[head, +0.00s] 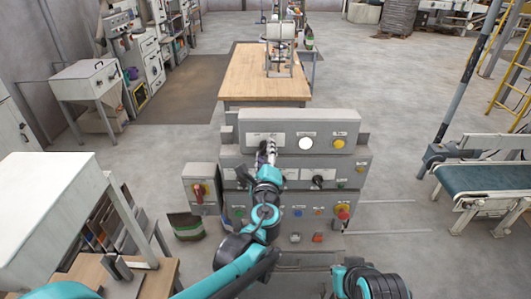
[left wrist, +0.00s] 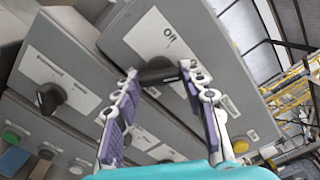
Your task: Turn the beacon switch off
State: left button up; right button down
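A black rotary switch (left wrist: 158,72) sits on the grey top panel box beside the word "Off" in the left wrist view. The rest of its labelling is too small or hidden to read. My left gripper (left wrist: 158,70) has one finger at each end of the switch's handle, and both fingertips appear to touch it. In the head view my left gripper (head: 267,150) is at the left part of the top panel (head: 284,126) and hides the switch. Only part of my right arm shows at the bottom; its gripper is out of view.
A white round lamp or button (head: 306,144) and a yellow button (head: 339,143) are to the right on the top panel. Lower steps carry another black knob (head: 318,180) and a red stop button (head: 343,212). A red-handled box (head: 199,190) stands at left.

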pick_arm(q)
jog(key=shift+n, duration=0.3)
jog(key=n+b, duration=0.1)
jog(key=n, duration=1)
jog(key=shift+n, duration=0.3)
dwell(0.6)
jog(key=o, duration=1.2)
jog(key=shift+c, duration=0.2)
jog(key=shift+s, duration=0.1)
jog(key=s, duration=1.2)
jog(key=shift+w, duration=0.1)
